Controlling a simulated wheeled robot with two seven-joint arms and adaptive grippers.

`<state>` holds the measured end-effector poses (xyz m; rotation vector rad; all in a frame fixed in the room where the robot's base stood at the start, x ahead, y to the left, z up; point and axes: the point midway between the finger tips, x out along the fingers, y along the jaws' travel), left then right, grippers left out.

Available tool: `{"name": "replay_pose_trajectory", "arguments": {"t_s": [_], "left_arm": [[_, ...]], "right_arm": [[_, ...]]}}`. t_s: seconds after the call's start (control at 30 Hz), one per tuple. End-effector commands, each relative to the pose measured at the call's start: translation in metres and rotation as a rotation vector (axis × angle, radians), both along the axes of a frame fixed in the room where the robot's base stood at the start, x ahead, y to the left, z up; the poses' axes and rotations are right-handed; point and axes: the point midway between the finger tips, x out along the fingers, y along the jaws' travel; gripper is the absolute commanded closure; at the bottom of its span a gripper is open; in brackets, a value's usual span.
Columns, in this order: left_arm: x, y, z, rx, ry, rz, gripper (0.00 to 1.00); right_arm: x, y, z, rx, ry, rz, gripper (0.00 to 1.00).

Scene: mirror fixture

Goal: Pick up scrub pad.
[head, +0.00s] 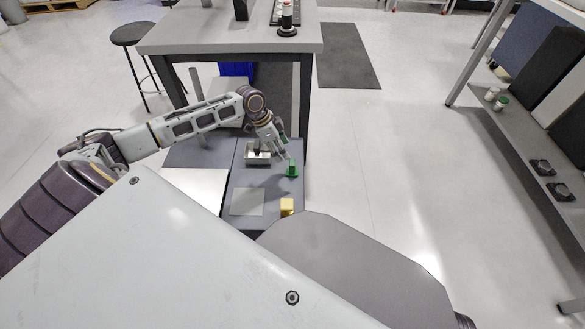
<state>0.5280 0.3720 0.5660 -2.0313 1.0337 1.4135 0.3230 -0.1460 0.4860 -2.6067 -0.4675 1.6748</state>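A small green piece (292,171), which looks like the scrub pad, sits near the right edge of a low grey surface (262,180). A small yellow block (287,206) stands nearer to me on the same surface. My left arm reaches in from the left, and my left gripper (285,156) points down just above and beside the green piece. The fingers are too small to tell whether they touch it or how far apart they are. My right gripper is not in view.
A light metal tray (258,158) with something dark in it stands left of the green piece. A flat grey plate (247,201) lies in front. A taller table (220,36) stands behind, with a stool (133,34) on its left. Open floor lies to the right.

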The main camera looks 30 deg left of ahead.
Motion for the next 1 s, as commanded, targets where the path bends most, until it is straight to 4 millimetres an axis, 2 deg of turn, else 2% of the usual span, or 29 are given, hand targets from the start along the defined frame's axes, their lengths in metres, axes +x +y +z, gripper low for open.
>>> {"name": "replay_pose_trajectory", "arguments": {"t_s": [0.33, 0.73, 1.0], "left_arm": [[0.002, -0.002, 0.001, 0.015, -0.045, -0.104, 0.39], [0.002, -0.002, 0.0, 0.017, -0.049, -0.113, 0.39], [0.006, -0.008, -0.017, 0.016, -0.049, -0.112, 0.39]], "right_arm": [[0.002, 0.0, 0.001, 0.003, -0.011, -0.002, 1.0], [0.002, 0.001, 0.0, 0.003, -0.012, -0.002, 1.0], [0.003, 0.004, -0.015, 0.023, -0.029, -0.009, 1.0]]}}
